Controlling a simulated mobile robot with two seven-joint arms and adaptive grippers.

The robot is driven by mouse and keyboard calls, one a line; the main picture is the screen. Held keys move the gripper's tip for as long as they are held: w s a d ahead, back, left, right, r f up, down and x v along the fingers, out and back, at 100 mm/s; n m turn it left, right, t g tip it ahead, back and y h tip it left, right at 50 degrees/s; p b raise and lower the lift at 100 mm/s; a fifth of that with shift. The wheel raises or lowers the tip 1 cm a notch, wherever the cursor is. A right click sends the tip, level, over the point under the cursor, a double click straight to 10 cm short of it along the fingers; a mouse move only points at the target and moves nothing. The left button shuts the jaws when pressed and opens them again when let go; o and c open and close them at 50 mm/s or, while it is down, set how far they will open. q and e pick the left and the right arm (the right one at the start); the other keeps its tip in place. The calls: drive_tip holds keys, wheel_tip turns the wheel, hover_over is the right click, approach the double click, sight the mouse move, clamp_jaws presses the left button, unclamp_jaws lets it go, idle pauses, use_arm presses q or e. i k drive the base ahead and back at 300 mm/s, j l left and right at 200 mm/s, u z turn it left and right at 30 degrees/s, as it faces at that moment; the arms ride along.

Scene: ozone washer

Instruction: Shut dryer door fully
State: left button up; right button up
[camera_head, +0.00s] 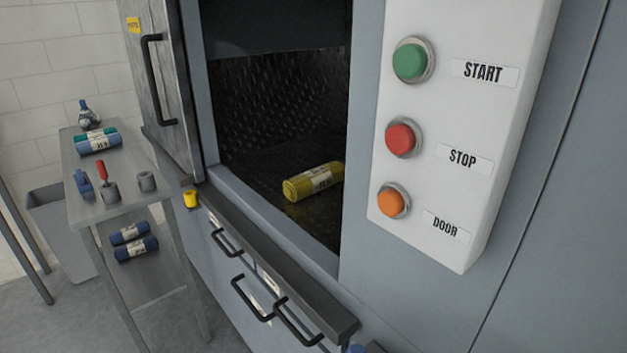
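The dryer door (179,90) is a grey metal panel with a black vertical bar handle (153,80), at the upper left. It stands to the left of the dryer opening (285,110), which is open to view. A yellow cylinder with a label (314,182) lies on its side on the dark textured floor inside. A white control box (425,235) to the right of the opening carries a green START button (410,60), a red STOP button (401,138) and an orange DOOR button (391,201). Neither of my grippers is in view.
A grey ledge (300,277) with black handles (250,300) below it runs under the opening. At left, a metal table (120,207) holds blue rolls (98,143), cups and small tools. A grey bin (62,225) stands beside it. A small blue thing shows at the bottom edge, unclear.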

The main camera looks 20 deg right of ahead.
sight(151, 29)
drive_tip(key=i+j, duration=0.15)
drive_tip(key=j, duration=0.2)
drive_tip(key=i+j+z, duration=0.1)
drive_tip(key=j, duration=0.2)
drive_tip(key=i+j, duration=0.2)
drive_tip(key=j, duration=0.15)
drive_tip(key=i+j+z, duration=0.15)
drive_tip(key=j, duration=0.2)
drive_tip(key=i+j, duration=0.1)
drive_tip(key=j, duration=0.25)
drive_tip(key=i+j+z, duration=0.1)
drive_tip(key=j, duration=0.25)
